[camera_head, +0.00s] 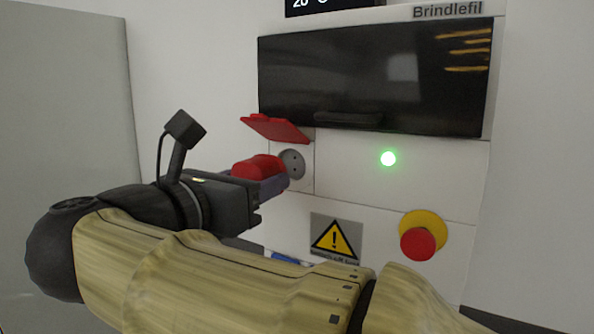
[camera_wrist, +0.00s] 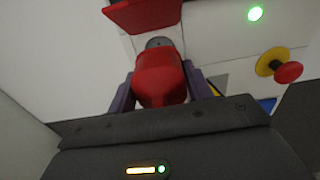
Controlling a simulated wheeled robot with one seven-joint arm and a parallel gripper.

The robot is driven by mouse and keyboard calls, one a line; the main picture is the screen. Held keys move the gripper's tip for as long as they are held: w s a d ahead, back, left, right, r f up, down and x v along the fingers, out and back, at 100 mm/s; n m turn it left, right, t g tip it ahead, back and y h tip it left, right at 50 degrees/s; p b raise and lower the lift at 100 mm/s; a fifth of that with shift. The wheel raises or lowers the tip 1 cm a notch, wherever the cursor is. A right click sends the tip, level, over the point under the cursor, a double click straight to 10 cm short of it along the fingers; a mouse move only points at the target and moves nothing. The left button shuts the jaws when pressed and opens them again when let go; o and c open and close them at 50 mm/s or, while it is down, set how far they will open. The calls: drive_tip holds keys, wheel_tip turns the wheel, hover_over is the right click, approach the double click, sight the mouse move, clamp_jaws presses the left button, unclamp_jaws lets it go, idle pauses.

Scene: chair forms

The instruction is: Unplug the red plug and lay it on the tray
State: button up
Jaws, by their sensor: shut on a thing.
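My gripper (camera_head: 274,188) is shut on the red plug (camera_head: 258,167), with a finger on each side of it in the wrist view (camera_wrist: 160,80). The socket also shows just beyond the plug in the wrist view (camera_wrist: 158,43). The red socket flap (camera_head: 274,128) stands raised above the socket. A small blue patch (camera_head: 284,258) shows low behind my arm; I cannot tell whether it is the tray.
The white machine panel carries a lit green lamp (camera_head: 388,158) and a red stop button (camera_head: 417,244) on a yellow base. A yellow warning sign (camera_head: 335,240) is below the socket. A dark window with a handle (camera_head: 348,118) is above. A grey cabinet (camera_head: 75,110) stands left.

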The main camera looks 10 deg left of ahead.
drive_tip(key=shift+s, duration=0.15)
drive_tip(key=shift+b+v, duration=0.95)
drive_tip(key=shift+v, duration=1.55)
drive_tip(key=shift+a, duration=0.1)
